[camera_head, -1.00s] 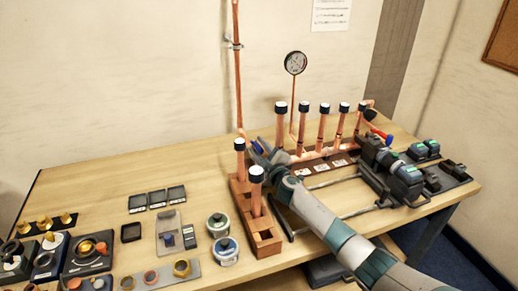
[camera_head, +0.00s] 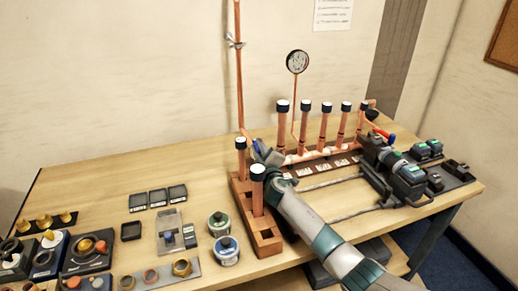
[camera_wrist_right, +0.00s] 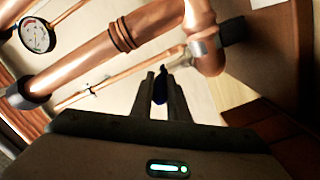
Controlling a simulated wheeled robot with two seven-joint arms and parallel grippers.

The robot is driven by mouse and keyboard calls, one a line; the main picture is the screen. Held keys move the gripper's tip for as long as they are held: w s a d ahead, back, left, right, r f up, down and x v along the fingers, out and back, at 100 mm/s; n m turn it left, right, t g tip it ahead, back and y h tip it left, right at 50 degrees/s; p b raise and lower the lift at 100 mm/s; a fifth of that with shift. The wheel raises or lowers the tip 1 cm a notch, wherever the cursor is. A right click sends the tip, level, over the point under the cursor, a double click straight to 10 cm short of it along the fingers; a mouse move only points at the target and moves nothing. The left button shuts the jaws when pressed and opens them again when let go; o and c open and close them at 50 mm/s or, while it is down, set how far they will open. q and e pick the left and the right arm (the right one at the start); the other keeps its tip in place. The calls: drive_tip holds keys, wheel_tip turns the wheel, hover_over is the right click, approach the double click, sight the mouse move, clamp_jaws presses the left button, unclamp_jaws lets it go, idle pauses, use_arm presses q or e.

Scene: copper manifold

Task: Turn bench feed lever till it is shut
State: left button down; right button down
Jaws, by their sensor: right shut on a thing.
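The bench feed lever has a blue handle, which shows in the right wrist view (camera_wrist_right: 160,90) between the fingertips of my right gripper (camera_wrist_right: 163,84). The fingers are shut on it. In the head view my right gripper (camera_head: 261,150) is at the left end of the copper manifold (camera_head: 320,153), near the foot of the vertical copper feed pipe (camera_head: 238,85). The gripper mostly hides the lever there, so its exact angle is hard to tell. My left gripper is not in view.
A wooden rack (camera_head: 264,240) with two capped copper tubes stands just left of my right arm. A red handle (camera_head: 390,139) and black tools lie at the right. A gauge (camera_head: 297,62) rises behind the manifold. Two round tins (camera_head: 225,250) stand left of the rack.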

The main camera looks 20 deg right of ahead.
drive_tip(key=c, duration=1.7)
unclamp_jaws()
drive_tip(key=shift+s, duration=0.15)
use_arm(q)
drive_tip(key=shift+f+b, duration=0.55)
use_arm(e)
drive_tip(key=shift+s+a, duration=0.15)
drive_tip(key=shift+s, duration=3.45)
